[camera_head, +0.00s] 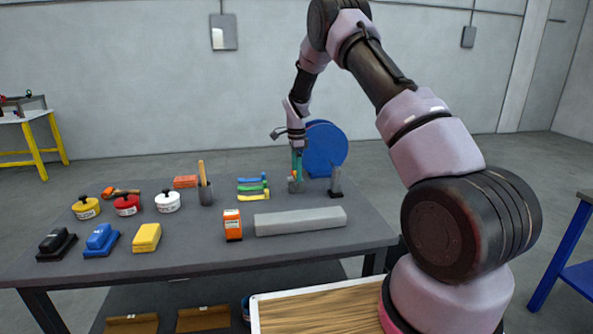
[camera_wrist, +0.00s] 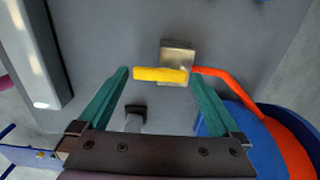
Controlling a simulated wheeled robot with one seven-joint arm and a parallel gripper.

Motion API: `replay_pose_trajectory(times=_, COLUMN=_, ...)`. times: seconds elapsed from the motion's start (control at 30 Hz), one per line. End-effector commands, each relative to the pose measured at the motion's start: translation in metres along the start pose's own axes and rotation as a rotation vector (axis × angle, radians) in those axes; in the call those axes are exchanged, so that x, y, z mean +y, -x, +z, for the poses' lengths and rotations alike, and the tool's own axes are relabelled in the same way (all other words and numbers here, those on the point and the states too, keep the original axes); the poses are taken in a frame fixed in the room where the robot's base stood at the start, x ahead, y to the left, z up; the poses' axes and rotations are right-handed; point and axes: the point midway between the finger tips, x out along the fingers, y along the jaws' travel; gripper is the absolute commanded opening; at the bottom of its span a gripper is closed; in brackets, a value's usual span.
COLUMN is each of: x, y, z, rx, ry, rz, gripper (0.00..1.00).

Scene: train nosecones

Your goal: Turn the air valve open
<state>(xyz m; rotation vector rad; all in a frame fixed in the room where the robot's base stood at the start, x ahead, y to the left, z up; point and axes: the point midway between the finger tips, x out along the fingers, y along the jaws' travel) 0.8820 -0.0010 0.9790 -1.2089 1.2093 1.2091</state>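The air valve is a grey metal block (camera_wrist: 178,52) with a yellow handle (camera_wrist: 158,75) lying crosswise over it in the wrist view. In the head view the valve block (camera_head: 295,186) stands at the back right of the table, partly hidden by my fingers. An orange hose (camera_wrist: 225,82) runs from the valve towards the blue reel (camera_head: 324,148). My gripper (camera_wrist: 160,73) is open, pointing down, with its green fingertips at either end of the handle. I cannot tell whether either fingertip touches it.
A long grey bar (camera_head: 300,221) lies in front of the valve. A small grey stand (camera_head: 335,182) is to the valve's right. An orange box (camera_head: 232,225) stands nearer the front.

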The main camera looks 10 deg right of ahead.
Motion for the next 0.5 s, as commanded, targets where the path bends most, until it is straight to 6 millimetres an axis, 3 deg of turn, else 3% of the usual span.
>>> replay_pose_trajectory(times=0.03, x=0.0, y=0.0002, z=0.0, rx=0.0, ry=0.0, rz=0.0, gripper=0.81)
replay_pose_trajectory(times=0.17, x=0.0, y=0.0003, z=-0.0001, rx=0.0, ry=0.0, rz=0.0, gripper=0.32)
replay_pose_trajectory(times=0.5, x=-0.0002, y=0.0006, z=-0.0014, rx=0.0, ry=0.051, rz=-0.001, gripper=0.32)
